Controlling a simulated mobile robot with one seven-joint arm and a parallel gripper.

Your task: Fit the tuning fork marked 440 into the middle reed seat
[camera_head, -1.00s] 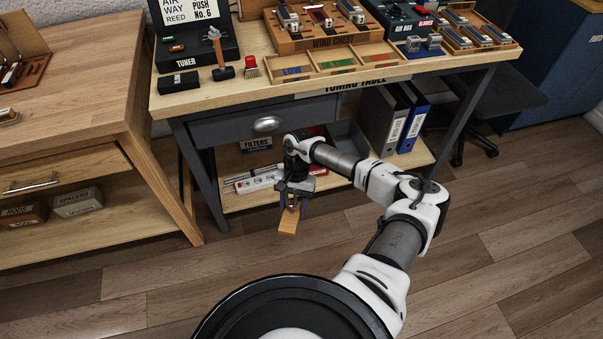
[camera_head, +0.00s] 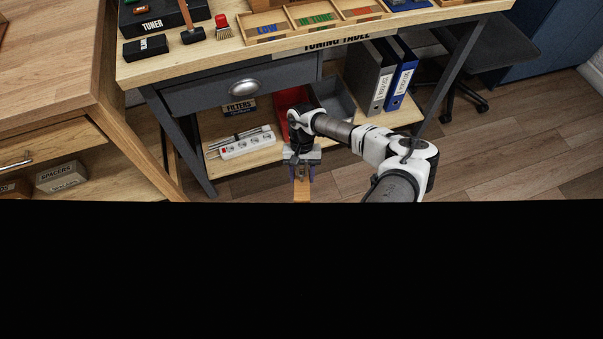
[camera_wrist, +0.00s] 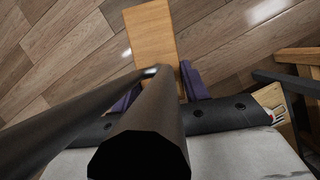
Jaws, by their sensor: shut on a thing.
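My gripper (camera_head: 301,176) is in front of the tuning table's lower shelf, well below the tabletop, and holds a piece with a flat wooden end (camera_head: 302,192). In the wrist view the wooden end (camera_wrist: 152,38) points away from the camera, between purple fingers (camera_wrist: 160,92). Two dark rods (camera_wrist: 135,115) run from near it toward the camera and look like the prongs of a tuning fork. No 440 mark is readable.
The tuning table (camera_head: 190,72) carries a tuner (camera_head: 160,18), a hammer, a brush and labelled trays (camera_head: 320,22). On its shelf are a power strip (camera_head: 245,145), a red bin (camera_head: 290,108) and binders (camera_head: 375,75). The head view's lower part is black.

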